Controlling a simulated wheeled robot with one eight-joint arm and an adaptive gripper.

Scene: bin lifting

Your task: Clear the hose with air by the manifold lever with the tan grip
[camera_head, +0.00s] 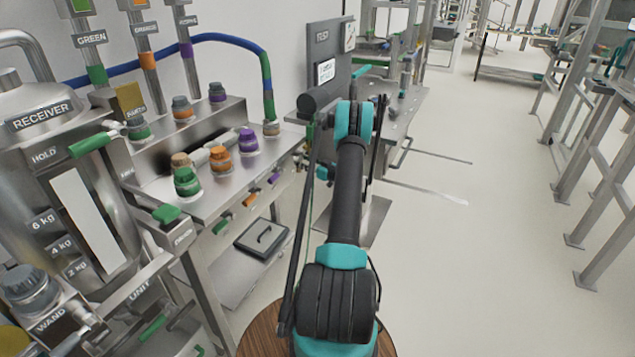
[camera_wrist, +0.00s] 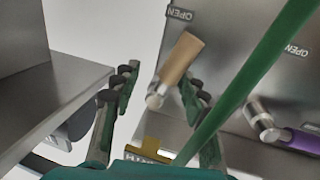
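In the wrist view, the lever with the tan grip (camera_wrist: 181,58) sticks out from the grey manifold face (camera_wrist: 232,50), its metal stem end pointing down-left. My gripper (camera_wrist: 156,80) is open. Its left finger is well clear of the tan grip, and its right fingertip is close beside or just in front of it; I cannot tell whether they touch. In the head view the tan lever is not visible, and my arm hides most of the gripper. The blue hose (camera_head: 205,38) runs to a port on the manifold (camera_head: 232,180), with a green end section (camera_head: 268,95).
A lever with a purple grip (camera_wrist: 300,141) sits to the right in the wrist view. A green bar (camera_wrist: 245,85) crosses that view diagonally, close to the right finger. Orange (camera_head: 250,199) and green (camera_head: 222,225) levers line the manifold front. Open floor (camera_head: 450,270) lies to the right.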

